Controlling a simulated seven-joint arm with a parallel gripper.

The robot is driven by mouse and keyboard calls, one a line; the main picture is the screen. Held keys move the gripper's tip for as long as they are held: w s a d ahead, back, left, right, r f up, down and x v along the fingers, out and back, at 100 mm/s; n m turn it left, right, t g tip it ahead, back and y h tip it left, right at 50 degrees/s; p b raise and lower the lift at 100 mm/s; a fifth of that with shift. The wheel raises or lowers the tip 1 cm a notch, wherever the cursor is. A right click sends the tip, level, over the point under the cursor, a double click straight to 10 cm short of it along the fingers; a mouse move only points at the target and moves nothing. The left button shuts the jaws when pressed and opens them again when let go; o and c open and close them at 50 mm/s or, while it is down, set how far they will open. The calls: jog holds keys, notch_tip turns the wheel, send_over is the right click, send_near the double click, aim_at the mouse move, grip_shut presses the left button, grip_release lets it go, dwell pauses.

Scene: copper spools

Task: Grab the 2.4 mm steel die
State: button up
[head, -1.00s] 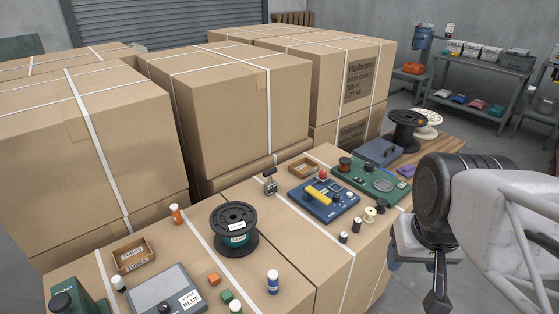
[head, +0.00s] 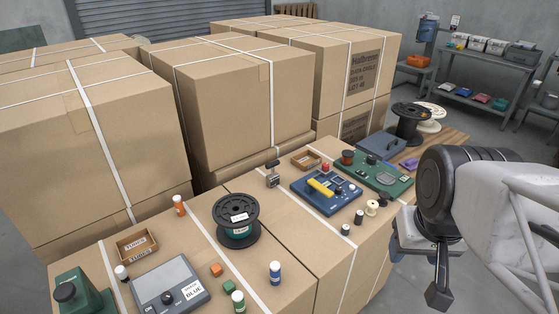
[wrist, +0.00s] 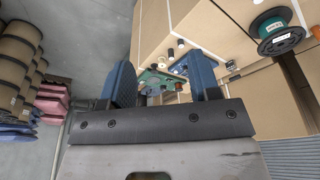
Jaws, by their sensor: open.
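No 2.4 mm steel die can be made out by any readable label. Small dark cylinders (head: 345,230) stand by the right edge of the box top, with a cream spool (head: 371,207) close by; which of them, if any, is the die I cannot tell. My gripper (wrist: 163,85) is open and empty in the wrist view, its two blue-padded fingers apart. Beyond the fingers lie the green board (wrist: 160,79) and the blue panel (wrist: 201,72). In the head view my gripper hangs at the right, off the box edge, clear of the small items.
A blue panel with a yellow part (head: 325,190) and a green board (head: 380,172) lie on the strapped box. A black spool (head: 237,222), wooden tray (head: 137,245), grey device (head: 170,284) and small bottles stand nearer. Tall cartons (head: 235,105) block the back.

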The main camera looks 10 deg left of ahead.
jog(key=shift+o, duration=0.3)
jog(key=o, duration=0.6)
jog(key=w+a+f+n+t, duration=0.2)
jog(key=w+a+t, duration=0.1)
jog(key=w, duration=1.4)
jog(key=w+a+f+n+t, duration=0.1)
jog(key=w+a+f+t, duration=0.2)
jog(key=w, duration=1.5)
jog(key=w+a+f+n+y, duration=0.2)
jog(key=w+a+f+y, duration=0.1)
jog(key=w+a+f, duration=0.2)
jog(key=w+a+f+n+t+y, duration=0.1)
jog(key=w+a+f+n+y, duration=0.1)
jog(key=w+a+f, duration=0.4)
jog(key=w+a+f+n+y, duration=0.1)
jog(key=w+a+f+y, duration=0.3)
jog(key=a, duration=0.5)
jog(key=shift+w+a+f+n, duration=0.2)
jog(key=shift+w+f, duration=0.35)
jog(key=shift+w, duration=0.1)
jog(key=shift+w+a+f+n, duration=0.2)
jog(key=shift+w+f, duration=0.35)
jog(key=shift+w, duration=0.05)
